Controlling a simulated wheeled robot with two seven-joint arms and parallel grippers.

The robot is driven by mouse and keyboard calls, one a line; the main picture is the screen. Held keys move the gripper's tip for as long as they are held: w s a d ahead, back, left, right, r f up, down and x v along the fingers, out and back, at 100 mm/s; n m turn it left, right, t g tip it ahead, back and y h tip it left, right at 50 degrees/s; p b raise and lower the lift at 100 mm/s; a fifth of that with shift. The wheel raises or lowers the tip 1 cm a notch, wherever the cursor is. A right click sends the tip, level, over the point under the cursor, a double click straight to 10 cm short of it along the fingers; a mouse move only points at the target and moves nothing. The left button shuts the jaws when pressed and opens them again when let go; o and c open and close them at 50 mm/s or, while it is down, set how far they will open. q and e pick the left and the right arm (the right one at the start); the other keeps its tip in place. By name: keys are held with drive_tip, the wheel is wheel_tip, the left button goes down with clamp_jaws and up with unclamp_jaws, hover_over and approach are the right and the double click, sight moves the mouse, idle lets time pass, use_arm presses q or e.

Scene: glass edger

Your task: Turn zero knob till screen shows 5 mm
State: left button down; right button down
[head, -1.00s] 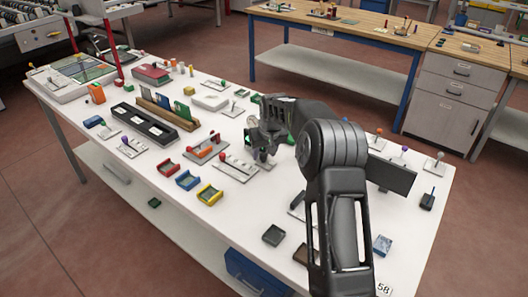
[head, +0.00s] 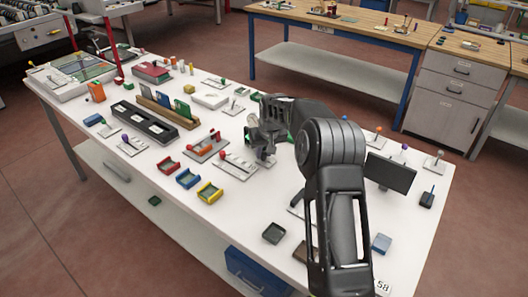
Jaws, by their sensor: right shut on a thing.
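My right gripper (head: 262,152) is over the middle of the white table, its fingers pointing down at a small grey plate (head: 268,161). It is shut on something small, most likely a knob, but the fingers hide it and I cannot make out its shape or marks. A dark flat screen (head: 390,173) stands on the table to the right of my right forearm. Its face looks dark and I can read no number on it. My left gripper is not in view.
A plate with a red knob (head: 232,165) lies close left of the gripper. Red, blue and yellow trays (head: 209,193) lie in front of it. Several coloured knobs stand along the right back edge.

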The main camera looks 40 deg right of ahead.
drive_tip(key=shift+m, duration=0.3)
drive_tip(key=shift+w+a+m+g+h+b, duration=0.15)
drive_tip(key=shift+m+g+h+b, duration=0.3)
drive_tip(key=shift+m, duration=0.65)
drive_tip(key=shift+m+h+b, duration=0.4)
drive_tip(key=shift+m+h, duration=0.15)
drive_tip(key=shift+m, duration=0.95)
drive_tip(key=shift+g, duration=0.25)
drive_tip(key=c, duration=1.2)
unclamp_jaws()
drive_tip(key=shift+c, duration=0.2)
drive_tip(key=b+v, duration=0.1)
drive_tip(key=v, duration=0.6)
drive_tip(key=shift+a+r, duration=0.2)
drive_tip(key=shift+r, duration=0.15)
